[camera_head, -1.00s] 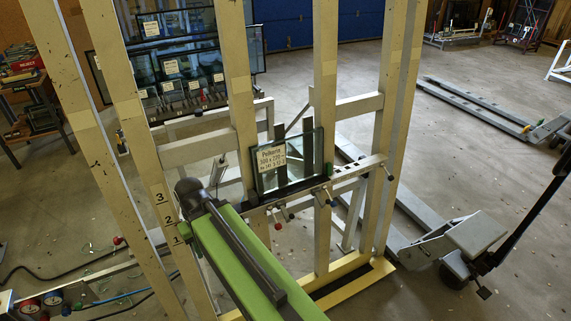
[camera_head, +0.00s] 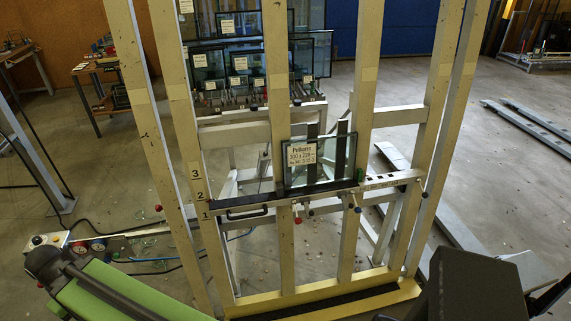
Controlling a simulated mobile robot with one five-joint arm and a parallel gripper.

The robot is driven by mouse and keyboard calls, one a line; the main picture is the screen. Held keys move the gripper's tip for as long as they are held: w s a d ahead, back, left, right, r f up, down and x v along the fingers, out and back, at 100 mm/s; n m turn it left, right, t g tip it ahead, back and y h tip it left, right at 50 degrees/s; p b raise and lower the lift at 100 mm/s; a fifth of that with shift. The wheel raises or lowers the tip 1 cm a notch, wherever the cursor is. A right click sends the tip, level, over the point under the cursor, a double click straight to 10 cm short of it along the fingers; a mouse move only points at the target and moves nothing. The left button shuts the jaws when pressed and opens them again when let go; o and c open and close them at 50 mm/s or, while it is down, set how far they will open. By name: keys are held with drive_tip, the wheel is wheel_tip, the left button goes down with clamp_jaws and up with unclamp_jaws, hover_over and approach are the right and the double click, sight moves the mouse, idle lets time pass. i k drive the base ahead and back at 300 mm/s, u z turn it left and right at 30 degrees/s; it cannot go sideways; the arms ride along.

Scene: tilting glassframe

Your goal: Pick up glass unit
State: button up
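The glass unit (camera_head: 322,163) is a small, clear double pane with dark edges and a cream paper label. It stands upright on the ledge (camera_head: 262,200) of the beige tilting frame (camera_head: 279,75), leaning towards the dark upright strips behind it. My green arm link (camera_head: 125,296) crosses the lower left, well apart from the glass. A dark block (camera_head: 470,285) fills the lower right corner; I cannot tell what part it is. No gripper fingers can be made out, and nothing touches the glass.
Tall beige posts (camera_head: 362,70) flank the glass, and a yellow foot bar (camera_head: 330,297) runs along the floor. Behind is a rack of labelled panes (camera_head: 210,62). A pallet truck's forks (camera_head: 455,220) lie to the right. Hoses and gauges (camera_head: 98,245) are at the left.

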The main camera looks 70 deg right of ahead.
sight(316, 162)
drive_tip(key=u, duration=0.1)
drive_tip(key=k, duration=1)
drive_tip(key=z, duration=0.9)
drive_tip(key=i, duration=0.25)
drive_tip(key=u, duration=0.25)
